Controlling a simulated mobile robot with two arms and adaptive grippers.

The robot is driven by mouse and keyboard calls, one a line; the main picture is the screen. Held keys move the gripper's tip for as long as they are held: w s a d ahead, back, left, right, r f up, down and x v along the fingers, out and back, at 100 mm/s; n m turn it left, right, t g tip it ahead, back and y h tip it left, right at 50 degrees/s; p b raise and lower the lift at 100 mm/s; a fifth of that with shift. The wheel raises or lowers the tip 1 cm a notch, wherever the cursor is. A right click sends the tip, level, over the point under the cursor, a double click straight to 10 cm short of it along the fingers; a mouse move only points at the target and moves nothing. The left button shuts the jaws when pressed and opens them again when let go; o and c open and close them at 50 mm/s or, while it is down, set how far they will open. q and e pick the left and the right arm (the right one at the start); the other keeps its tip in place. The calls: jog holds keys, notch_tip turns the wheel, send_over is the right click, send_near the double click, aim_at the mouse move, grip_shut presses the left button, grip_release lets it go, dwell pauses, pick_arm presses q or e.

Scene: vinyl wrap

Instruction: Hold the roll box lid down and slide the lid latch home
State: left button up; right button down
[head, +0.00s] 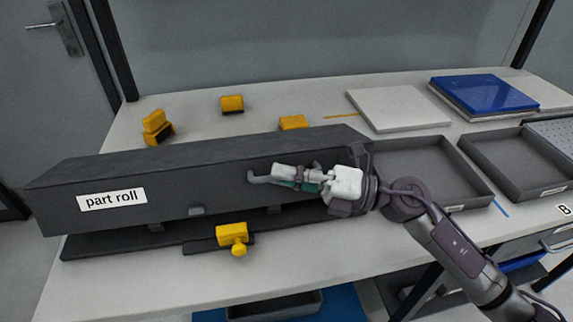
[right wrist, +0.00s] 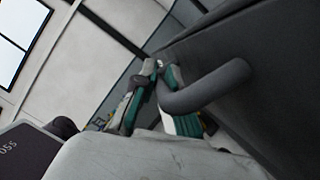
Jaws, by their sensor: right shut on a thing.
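The long dark grey roll box (head: 210,178), labelled "part roll", lies along the front of the table. A dark strip shows under its front edge, with a gap between. A yellow block with a round knob (head: 232,236), which looks like the latch, sits on this strip. A small grey tab (head: 196,211) is on the box's lower front edge. My right gripper (head: 284,174) is shut on a bent grey handle (head: 258,179) at the box's front. The handle (right wrist: 205,88) shows between the fingers (right wrist: 152,90) in the right wrist view. My left gripper is out of view.
Several yellow blocks (head: 232,104) stand behind the box. A pale panel (head: 398,108) and a blue panel (head: 484,94) lie at the back right. Open dark trays (head: 480,182) stand to the right. The table's front left (head: 140,275) is clear.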

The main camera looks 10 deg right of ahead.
jog(key=shift+s+f, duration=0.25)
jog(key=shift+f, duration=0.1)
jog(key=c, duration=1.5)
grip_release()
jog(key=shift+d, duration=0.1)
jog(key=v, duration=1.2)
